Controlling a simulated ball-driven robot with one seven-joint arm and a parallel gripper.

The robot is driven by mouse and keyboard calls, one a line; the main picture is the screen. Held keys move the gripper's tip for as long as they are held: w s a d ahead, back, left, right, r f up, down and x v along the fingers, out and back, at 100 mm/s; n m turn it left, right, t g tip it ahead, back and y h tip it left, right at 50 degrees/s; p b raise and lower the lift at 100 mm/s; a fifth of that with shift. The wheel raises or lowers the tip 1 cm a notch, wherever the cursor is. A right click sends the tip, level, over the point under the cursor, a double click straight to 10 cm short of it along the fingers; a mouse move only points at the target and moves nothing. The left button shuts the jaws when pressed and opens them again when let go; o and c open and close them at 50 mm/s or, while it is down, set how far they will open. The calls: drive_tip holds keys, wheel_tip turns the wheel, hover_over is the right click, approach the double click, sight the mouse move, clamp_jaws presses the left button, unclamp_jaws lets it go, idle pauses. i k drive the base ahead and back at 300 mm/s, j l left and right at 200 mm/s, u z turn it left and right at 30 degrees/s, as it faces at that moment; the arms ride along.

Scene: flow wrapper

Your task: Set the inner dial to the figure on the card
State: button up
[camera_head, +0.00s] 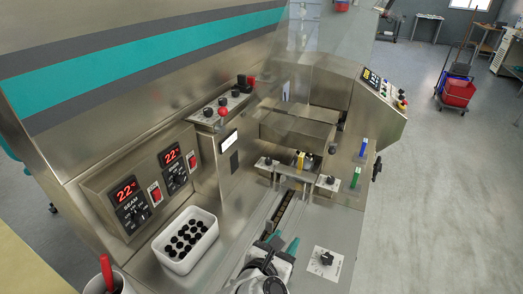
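Two control units stand on the steel panel at left, each with a red display that looks like 22. The left unit has a dark dial plate (132,212) marked SEAM. The right unit has a similar dark dial plate (176,178); its lettering is too small to read. A black knob (326,258) sits on a white plate at the lower right. A small white rectangle (229,140), perhaps the card, is on the upright post; no figure on it is readable. My gripper (281,241) is at the bottom centre with teal fingers apart, empty, away from all dials.
A white bin (186,240) of black round pieces stands below the control units. Red rocker switches (155,194) sit beside the dials. A red knob (223,111) projects from a bracket above. The wrapper's channel (283,209) lies just ahead of my gripper. Open floor is at right.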

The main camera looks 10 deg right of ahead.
sight(268, 161)
drive_tip(key=i+j, duration=0.15)
drive_tip(key=i, duration=0.85)
